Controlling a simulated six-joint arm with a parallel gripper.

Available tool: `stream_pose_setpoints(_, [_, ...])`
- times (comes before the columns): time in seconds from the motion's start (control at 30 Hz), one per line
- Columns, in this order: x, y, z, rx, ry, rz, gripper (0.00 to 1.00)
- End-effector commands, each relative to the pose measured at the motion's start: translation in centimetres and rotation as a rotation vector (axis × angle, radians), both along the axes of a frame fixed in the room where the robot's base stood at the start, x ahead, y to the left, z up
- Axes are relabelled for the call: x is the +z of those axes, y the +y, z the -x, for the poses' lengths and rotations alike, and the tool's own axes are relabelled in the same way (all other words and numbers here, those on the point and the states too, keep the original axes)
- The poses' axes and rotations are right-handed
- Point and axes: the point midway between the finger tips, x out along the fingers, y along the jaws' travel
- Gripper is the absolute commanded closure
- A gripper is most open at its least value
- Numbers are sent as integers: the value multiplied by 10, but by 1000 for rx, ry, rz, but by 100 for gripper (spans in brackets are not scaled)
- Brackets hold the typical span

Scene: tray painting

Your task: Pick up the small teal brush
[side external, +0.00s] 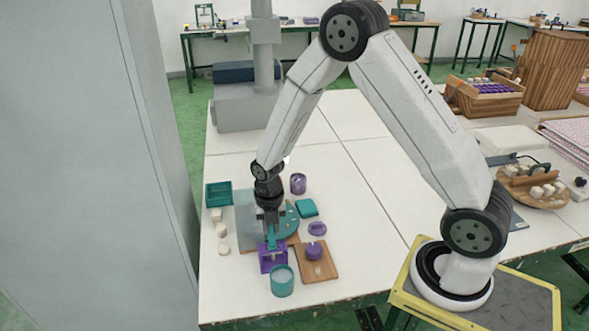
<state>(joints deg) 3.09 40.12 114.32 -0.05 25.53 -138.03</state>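My gripper (270,220) points straight down over the front left of the white table. A small teal upright piece (271,239), which looks like the teal brush, shows directly below the fingertips. Its lower end is at a purple holder (273,260). The fingers are dark and small here, and I cannot tell whether they are closed on the brush or only around it. The top of the brush is hidden by my gripper.
A teal cup (282,284) stands just in front of the purple holder. A wooden board (325,268) bearing a purple piece lies to the right. A teal tray (218,205) and several pale blocks stand left.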

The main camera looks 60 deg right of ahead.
Motion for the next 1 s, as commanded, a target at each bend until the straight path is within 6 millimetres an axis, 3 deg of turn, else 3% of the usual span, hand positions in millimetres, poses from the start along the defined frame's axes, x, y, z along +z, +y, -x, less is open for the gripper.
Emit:
stream_pose_setpoints(0.57, [6,0,0,0,-1,0,100])
stream_pose_setpoints(1.0, [53,0,-1,0,-4,0,100])
